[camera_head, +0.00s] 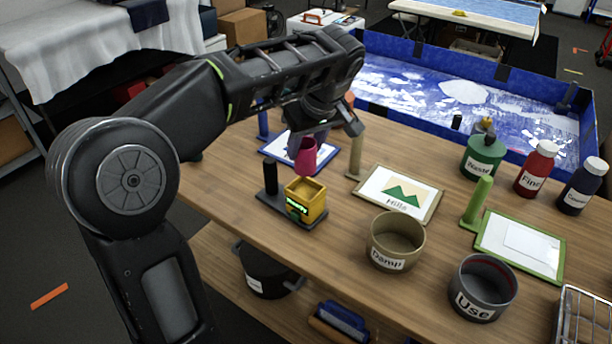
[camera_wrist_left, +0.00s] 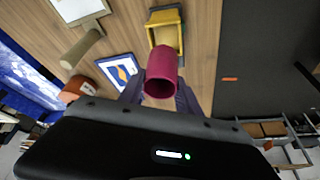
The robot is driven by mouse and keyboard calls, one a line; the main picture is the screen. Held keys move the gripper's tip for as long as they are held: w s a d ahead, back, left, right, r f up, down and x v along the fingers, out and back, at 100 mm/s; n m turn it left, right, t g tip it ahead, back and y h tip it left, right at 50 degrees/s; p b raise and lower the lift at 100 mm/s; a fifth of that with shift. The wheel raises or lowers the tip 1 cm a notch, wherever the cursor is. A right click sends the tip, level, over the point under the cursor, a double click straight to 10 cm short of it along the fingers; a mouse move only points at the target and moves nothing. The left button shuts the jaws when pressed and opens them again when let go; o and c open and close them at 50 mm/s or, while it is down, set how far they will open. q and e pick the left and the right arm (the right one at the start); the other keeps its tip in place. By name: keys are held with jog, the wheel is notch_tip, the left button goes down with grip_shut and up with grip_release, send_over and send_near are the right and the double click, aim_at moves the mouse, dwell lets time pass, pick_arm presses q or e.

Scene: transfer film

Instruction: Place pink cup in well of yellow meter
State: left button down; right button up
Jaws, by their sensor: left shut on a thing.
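The pink cup (camera_head: 306,157) is held in my left gripper (camera_head: 312,138), above and slightly behind the yellow meter (camera_head: 307,203). The meter is a box with a small green display on its front, standing on a dark base on the table. In the left wrist view the pink cup (camera_wrist_left: 161,74) sits between the fingers, partly overlapping the yellow meter (camera_wrist_left: 164,27), whose hollow top shows beyond it. The cup and meter look apart in the head view. My left gripper is shut on the cup. My right gripper is not in view.
A dark post (camera_head: 270,177) stands on the meter's base. A blue-framed card (camera_head: 288,148) lies behind, and the Hills card (camera_head: 398,194) lies to the right. The Damp pot (camera_head: 396,242) and Use pot (camera_head: 482,288) stand front right. A blue-walled basin (camera_head: 470,90) is behind.

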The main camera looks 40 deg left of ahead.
aim_at(305, 171)
pick_arm(q)
jog(key=shift+f, duration=1.45)
notch_tip(305, 171, down, 3)
jog(key=shift+p, duration=0.35)
jog(key=shift+f, duration=0.4)
jog(key=shift+f, duration=0.1)
jog(key=c, duration=0.8)
grip_release()
jog(key=shift+c, duration=0.2)
